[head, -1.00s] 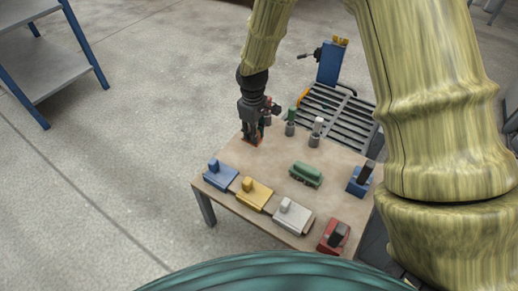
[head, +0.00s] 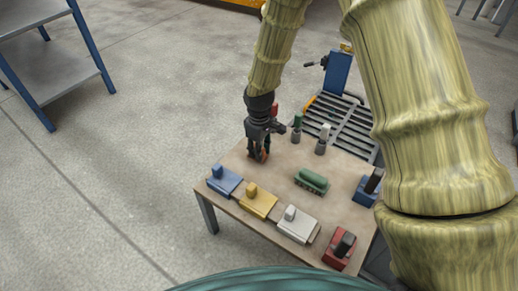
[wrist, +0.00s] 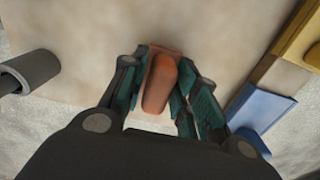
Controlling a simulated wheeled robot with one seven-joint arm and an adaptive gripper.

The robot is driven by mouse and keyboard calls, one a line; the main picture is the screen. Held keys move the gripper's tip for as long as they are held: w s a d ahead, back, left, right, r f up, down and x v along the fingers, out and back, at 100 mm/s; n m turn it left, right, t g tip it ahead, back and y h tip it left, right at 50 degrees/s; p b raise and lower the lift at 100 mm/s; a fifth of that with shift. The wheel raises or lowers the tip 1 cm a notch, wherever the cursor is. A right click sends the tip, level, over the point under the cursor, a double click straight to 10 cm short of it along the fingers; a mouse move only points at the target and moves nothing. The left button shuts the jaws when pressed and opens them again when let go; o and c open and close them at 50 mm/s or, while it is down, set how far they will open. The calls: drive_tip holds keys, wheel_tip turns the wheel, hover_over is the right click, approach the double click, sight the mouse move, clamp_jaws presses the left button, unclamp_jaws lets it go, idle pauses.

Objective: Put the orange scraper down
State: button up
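The orange scraper (wrist: 160,85) is between the fingers of my gripper (wrist: 162,88) in the wrist view, its rounded handle toward the camera. The green-padded fingers lie close along both sides of the handle and appear shut on it. In the head view my gripper (head: 258,156) is low over the left rear part of the table (head: 283,166), with a bit of orange showing at the fingers. I cannot tell whether the scraper's underside touches the tabletop.
Blue (head: 224,183), yellow (head: 261,203), white (head: 299,227) and red (head: 338,252) blocks line the front edge. A green tool (head: 312,181) lies mid-table. Two upright holders with green (head: 297,122) and white (head: 324,133) handles stand behind. A blue block (head: 367,190) is right.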

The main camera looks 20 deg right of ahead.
drive_tip(key=shift+o, duration=0.5)
drive_tip(key=shift+r, duration=0.1)
wheel_tip(320, 180, up, 12)
drive_tip(key=p, duration=0.5)
